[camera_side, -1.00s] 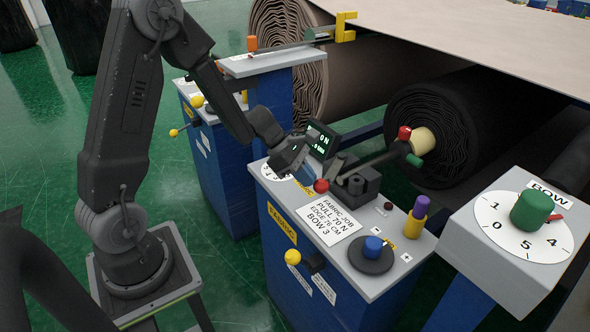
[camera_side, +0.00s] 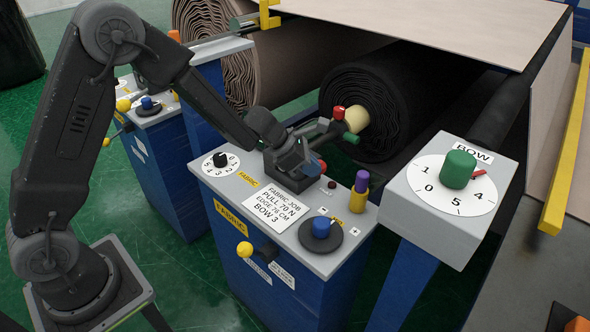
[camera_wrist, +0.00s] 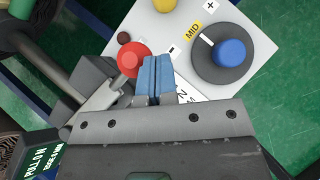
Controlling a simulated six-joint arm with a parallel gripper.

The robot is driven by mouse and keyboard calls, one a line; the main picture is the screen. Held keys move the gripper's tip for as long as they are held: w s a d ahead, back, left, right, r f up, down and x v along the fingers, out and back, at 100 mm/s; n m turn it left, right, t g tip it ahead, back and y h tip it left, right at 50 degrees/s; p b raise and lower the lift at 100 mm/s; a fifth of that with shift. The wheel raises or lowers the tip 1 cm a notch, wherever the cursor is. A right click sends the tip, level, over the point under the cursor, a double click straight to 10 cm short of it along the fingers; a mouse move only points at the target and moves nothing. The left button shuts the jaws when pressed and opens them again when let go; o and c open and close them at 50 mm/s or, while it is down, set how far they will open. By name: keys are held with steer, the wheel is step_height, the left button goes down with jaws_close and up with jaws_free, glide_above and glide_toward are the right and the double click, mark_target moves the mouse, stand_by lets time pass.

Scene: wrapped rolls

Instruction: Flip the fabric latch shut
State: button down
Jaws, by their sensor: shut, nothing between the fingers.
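My gripper (camera_side: 313,169) is low over the fabric console (camera_side: 205,175). Its blue fingers (camera_wrist: 157,72) are together and hold nothing. A red ball knob (camera_wrist: 133,60) is just left of the fingertips in the wrist view; I cannot tell whether they touch. It appears to belong to the dark latch block (camera_wrist: 93,75) on the console, partly hidden by my gripper. In the side view my wrist covers most of this block, so the latch's position is unclear. An arm with a red knob (camera_side: 338,113) and a green knob (camera_side: 350,138) reaches the black roll's pale core (camera_side: 356,119).
A blue knob (camera_side: 321,227), a purple-and-yellow post (camera_side: 359,191) and a job card (camera_side: 276,212) are on the console. A yellow ball lever (camera_side: 245,249) sticks out in front. The BOW dial box (camera_side: 447,205) stands at right. A screen (camera_wrist: 40,160) is close below my gripper.

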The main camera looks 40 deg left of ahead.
mark_target(321, 162)
steer(key=shift+w+d+n+t+y, duration=0.25)
steer(key=shift+w+n, duration=0.25)
steer(key=shift+w, duration=0.25)
steer(key=shift+w+d+n+t+y, duration=0.15)
steer(key=shift+w+n+y, duration=0.3)
steer(key=shift+w, duration=0.3)
steer(key=shift+a, duration=0.1)
steer(key=s+d+r, duration=0.1)
steer(key=s+r, duration=0.7)
steer(key=s, duration=0.2)
steer(key=shift+s+d, duration=0.35)
steer(key=shift+d, duration=0.05)
steer(key=shift+r, duration=0.1)
